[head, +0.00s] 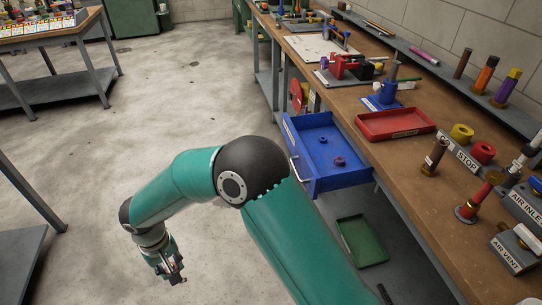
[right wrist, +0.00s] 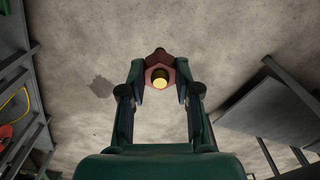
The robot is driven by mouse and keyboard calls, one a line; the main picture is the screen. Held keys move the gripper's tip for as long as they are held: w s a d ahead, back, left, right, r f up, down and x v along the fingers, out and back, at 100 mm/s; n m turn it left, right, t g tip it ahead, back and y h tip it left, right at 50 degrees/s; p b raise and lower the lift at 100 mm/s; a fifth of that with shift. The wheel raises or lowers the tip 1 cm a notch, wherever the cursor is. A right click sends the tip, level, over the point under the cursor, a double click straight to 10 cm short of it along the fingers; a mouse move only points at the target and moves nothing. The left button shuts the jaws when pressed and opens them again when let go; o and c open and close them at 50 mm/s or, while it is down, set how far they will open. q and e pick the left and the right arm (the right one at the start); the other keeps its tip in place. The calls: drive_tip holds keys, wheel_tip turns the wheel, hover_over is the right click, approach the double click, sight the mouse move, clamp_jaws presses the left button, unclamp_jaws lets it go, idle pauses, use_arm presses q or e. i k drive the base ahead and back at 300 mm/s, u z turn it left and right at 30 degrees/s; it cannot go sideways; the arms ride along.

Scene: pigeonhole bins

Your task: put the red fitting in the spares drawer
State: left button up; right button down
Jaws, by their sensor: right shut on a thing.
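My right gripper (head: 172,272) hangs low over the bare floor at the lower left of the head view. In the right wrist view it (right wrist: 160,80) is shut on a reddish-brown, hex-shaped fitting (right wrist: 158,62) with a round yellow centre. The fitting sits between the fingertips, clear of the bench. An open blue drawer (head: 349,178) sticks out from the bench front, to the right of my gripper and well apart from it. I see no readable label on the drawer. My left gripper is out of view.
The wooden bench (head: 400,165) runs along the right, with a red tray (head: 395,123), a STOP block (head: 466,155) and several fittings. A green tray (head: 361,241) lies below the drawer. Grey tables (head: 30,238) stand at the left; the floor between is open.

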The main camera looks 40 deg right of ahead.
sight(322, 155)
drive_tip(key=z, duration=0.05)
drive_tip(key=k, duration=0.45)
drive_tip(key=z, duration=0.9)
drive_tip(key=i, duration=0.8)
drive_tip(key=z, duration=0.2)
